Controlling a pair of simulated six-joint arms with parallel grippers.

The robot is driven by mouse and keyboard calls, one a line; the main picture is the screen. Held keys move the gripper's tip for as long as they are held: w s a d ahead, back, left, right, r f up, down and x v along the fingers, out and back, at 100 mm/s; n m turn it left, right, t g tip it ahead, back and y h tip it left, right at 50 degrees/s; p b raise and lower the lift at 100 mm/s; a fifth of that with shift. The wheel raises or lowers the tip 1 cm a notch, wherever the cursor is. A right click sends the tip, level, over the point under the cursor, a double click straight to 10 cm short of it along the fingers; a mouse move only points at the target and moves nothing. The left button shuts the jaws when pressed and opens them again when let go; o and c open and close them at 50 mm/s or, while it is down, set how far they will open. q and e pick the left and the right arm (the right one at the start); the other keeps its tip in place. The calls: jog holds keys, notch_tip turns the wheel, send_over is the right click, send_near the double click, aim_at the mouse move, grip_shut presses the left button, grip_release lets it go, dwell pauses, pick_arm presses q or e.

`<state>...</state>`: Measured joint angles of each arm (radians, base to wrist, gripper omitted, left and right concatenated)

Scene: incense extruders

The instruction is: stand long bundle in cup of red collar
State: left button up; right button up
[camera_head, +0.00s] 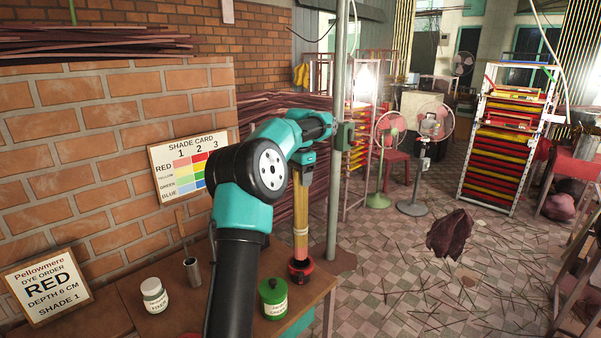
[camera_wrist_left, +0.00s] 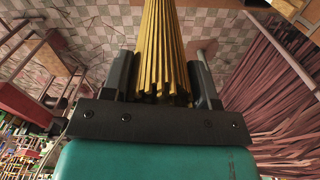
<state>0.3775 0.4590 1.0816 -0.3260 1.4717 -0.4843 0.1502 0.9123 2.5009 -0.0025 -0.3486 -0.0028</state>
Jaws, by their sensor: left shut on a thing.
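My left gripper (camera_head: 304,160) points down and is shut around the upper part of the long bundle (camera_head: 300,215), a sheaf of yellowish sticks. In the left wrist view the bundle (camera_wrist_left: 160,50) runs between the two fingers (camera_wrist_left: 160,82). In the head view it hangs upright over the cup of red collar (camera_head: 302,272), a dark cup with a red band near the table's right edge. Its lower end meets the cup's mouth; how deep it sits inside I cannot tell. My right gripper is not in view.
A green jar (camera_head: 272,298), a white jar (camera_head: 154,294) and a metal cup (camera_head: 191,272) stand on the table. An order sign (camera_head: 47,287) reads RED, depth 6 cm, shade 1. A shade card (camera_head: 190,163) hangs on the brick wall. A pole (camera_head: 335,200) rises close right of the bundle.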

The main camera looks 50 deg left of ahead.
aim_at(301, 202)
pick_arm(q)
jog(key=shift+f, duration=4.7)
jog(key=o, duration=1.5)
notch_tip(301, 202, up, 17)
jog(key=shift+r, duration=0.15)
